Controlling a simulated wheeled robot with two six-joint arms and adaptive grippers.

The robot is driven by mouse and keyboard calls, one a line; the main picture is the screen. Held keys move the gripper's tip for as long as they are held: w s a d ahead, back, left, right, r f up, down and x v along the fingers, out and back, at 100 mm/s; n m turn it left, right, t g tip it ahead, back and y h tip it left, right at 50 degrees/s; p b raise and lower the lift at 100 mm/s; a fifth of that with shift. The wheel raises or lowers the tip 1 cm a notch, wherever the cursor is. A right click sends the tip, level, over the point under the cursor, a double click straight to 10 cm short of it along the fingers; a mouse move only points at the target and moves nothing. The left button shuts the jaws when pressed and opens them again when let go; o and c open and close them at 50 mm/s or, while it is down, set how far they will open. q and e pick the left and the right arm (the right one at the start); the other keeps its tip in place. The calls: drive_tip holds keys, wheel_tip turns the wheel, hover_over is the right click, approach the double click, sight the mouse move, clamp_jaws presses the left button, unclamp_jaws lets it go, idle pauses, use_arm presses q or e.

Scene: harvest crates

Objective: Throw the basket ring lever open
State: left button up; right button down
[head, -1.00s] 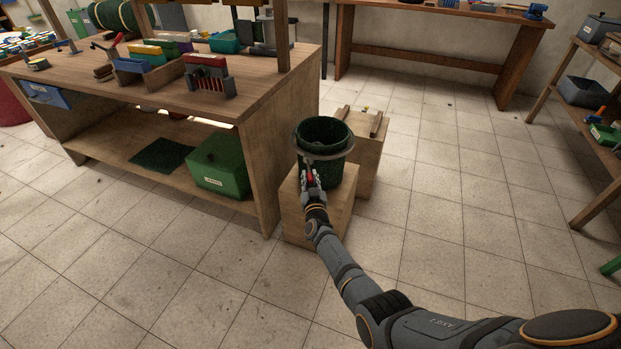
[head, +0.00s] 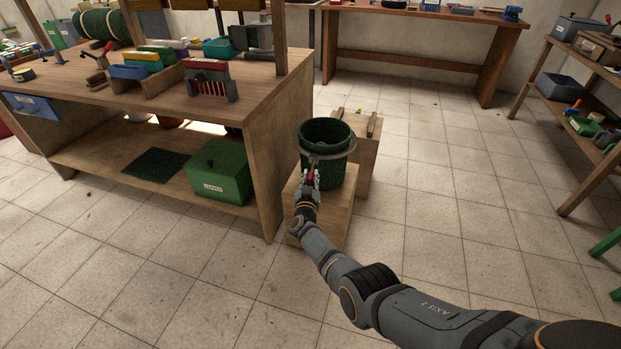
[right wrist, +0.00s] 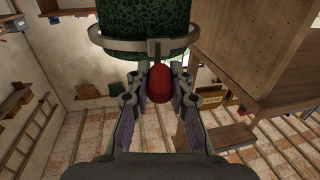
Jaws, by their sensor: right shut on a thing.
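The dark green basket (head: 326,165) stands on a wooden block, with a grey metal ring (head: 345,154) around its upper part. The basket (right wrist: 146,18) and ring (right wrist: 118,46) also show in the right wrist view. The lever has a red knob (right wrist: 159,85) in front of the ring, below a grey upright tab. My right gripper (head: 311,178) is at the near side of the ring. In the right wrist view its fingers (right wrist: 159,88) are shut on the red knob from both sides. My left gripper is not in view.
The wooden block (head: 325,222) under the basket stands close to the workbench (head: 262,150) on its left. A second wooden block (head: 368,160) is just behind. Shelving (head: 545,125) stands at the far right. The tiled floor between is clear.

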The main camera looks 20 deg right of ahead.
sight(310, 175)
drive_tip(key=c, duration=1.2)
unclamp_jaws()
wheel_tip(310, 175, up, 10)
